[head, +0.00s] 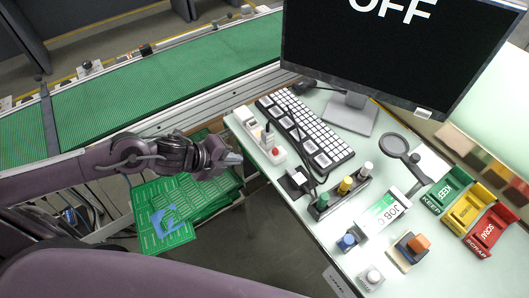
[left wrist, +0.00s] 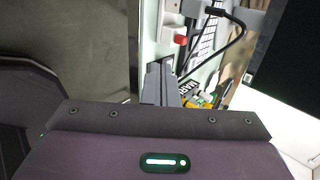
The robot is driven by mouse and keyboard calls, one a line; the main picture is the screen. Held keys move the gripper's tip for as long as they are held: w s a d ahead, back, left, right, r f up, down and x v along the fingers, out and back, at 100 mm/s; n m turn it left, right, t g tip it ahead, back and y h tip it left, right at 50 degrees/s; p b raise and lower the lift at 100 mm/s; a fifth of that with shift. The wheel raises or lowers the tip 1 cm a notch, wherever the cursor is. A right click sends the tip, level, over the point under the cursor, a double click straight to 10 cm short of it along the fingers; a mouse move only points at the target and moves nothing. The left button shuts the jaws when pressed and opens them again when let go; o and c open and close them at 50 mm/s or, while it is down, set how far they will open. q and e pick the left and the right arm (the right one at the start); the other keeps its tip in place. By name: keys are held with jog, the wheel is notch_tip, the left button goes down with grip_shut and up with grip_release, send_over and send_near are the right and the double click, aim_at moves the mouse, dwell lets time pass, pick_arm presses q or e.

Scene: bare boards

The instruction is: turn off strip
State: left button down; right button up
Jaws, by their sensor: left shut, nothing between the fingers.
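The white power strip (head: 251,127) lies along the left edge of the desk, with a red switch (head: 275,151) at its near end. A plug and dark cable sit on it. The strip also shows at the top of the left wrist view (left wrist: 169,18), with its red switch (left wrist: 180,41) just beyond my fingertips. My left gripper (head: 232,158) is shut and empty, a little left of the switch and apart from it in the head view. It also shows in the left wrist view (left wrist: 160,72). My right gripper is not in view.
The monitor (head: 390,55) reads "OFF". A keyboard (head: 310,130) lies right of the strip. Colored knobs (head: 345,186), a magnifier (head: 392,145) and labelled trays (head: 466,208) stand on the desk (head: 300,225). Green boards (head: 160,210) lie below left, near the conveyor (head: 150,100).

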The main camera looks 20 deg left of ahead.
aim_at(274, 150)
pick_arm(q)
jog(key=x, duration=0.3)
jog(key=r+p+x, duration=0.1)
jog(key=x, duration=0.2)
jog(key=w+d+p+x, duration=0.1)
jog(key=x, duration=0.3)
jog(key=shift+r, duration=0.3)
jog(key=shift+w+d+f+p, duration=0.1)
jog(key=shift+w+d+p, duration=0.3)
jog(key=shift+w, duration=0.1)
jog(key=shift+w+d+f+b, duration=0.1)
jog(key=shift+w+d+b, duration=0.5)
jog(key=shift+w+b, duration=0.2)
jog(key=shift+w+d, duration=0.25)
jog(key=shift+w, duration=0.05)
jog(key=shift+s+a, duration=0.1)
jog(key=shift+a, duration=0.05)
